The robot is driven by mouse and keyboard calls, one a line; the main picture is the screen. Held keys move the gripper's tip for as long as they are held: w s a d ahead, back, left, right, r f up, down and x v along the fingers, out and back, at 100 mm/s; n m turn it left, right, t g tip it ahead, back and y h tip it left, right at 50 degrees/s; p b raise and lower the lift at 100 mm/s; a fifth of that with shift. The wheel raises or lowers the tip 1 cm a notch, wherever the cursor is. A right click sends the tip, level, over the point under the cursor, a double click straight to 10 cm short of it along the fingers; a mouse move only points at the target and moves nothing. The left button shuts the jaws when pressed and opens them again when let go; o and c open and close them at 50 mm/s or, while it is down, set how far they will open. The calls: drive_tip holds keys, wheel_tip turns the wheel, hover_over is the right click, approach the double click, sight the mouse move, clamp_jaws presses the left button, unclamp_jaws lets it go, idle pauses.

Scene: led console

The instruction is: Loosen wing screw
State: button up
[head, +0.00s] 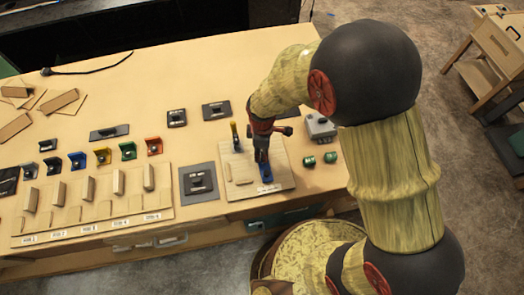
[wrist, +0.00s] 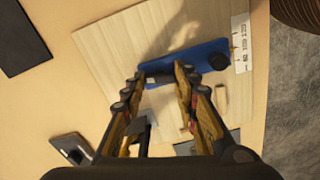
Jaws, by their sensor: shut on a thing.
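A blue plate (head: 266,173) lies on a light wooden board (head: 242,182) near the table's front edge. It also shows in the wrist view (wrist: 190,62), with a round black knob (wrist: 218,61) at its right end. My gripper (head: 262,158) points down over the blue plate. In the wrist view my gripper (wrist: 160,77) has its two fingers on either side of a small dark part at the plate's left end, which I take to be the wing screw. It is shut on that part, mostly hidden by the fingers. I cannot tell how far the screw is turned.
A dark plate (head: 199,183) and a row of wooden slots (head: 95,203) lie left.

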drive_tip(key=shift+s+d+f+n, duration=0.1)
drive_tip(key=shift+n, duration=0.7)
drive_tip(key=shift+s+f+n, duration=0.1)
drive_tip(key=shift+n, duration=0.7)
drive_tip(key=o, duration=1.2)
drive_tip(key=shift+w+r, duration=0.1)
drive_tip(key=shift+w, duration=0.05)
drive_tip(key=shift+c, duration=0.2)
wheel_tip(320, 180, up, 12)
